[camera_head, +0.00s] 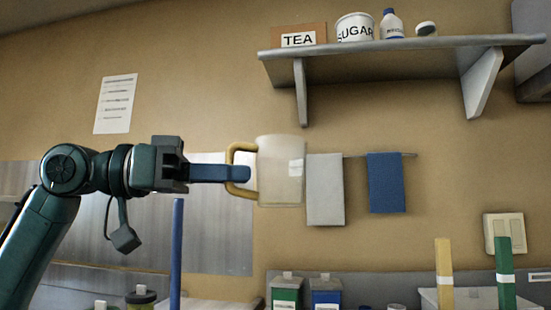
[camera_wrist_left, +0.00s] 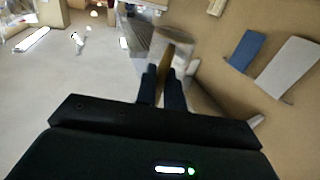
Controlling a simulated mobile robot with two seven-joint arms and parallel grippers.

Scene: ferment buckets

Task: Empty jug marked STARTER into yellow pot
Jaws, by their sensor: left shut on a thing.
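My left gripper (camera_head: 238,174) is shut on the yellow handle (camera_head: 232,158) of a pale, translucent jug (camera_head: 280,172). The jug is held high in front of the wall, roughly upright. A small white label is on its right side, but no writing on it can be read. In the left wrist view the jug (camera_wrist_left: 170,40) is beyond the fingers (camera_wrist_left: 162,88), with the handle between them. No yellow pot can be made out. My right gripper is not in view.
A shelf (camera_head: 400,48) with a TEA box and SUGAR tub is above right. A grey towel (camera_head: 325,190) and blue towel (camera_head: 386,183) hang behind. Below stand green (camera_head: 286,295) and blue (camera_head: 326,296) containers, and blue (camera_head: 177,255), yellow (camera_head: 443,265) and green (camera_head: 504,265) upright bars.

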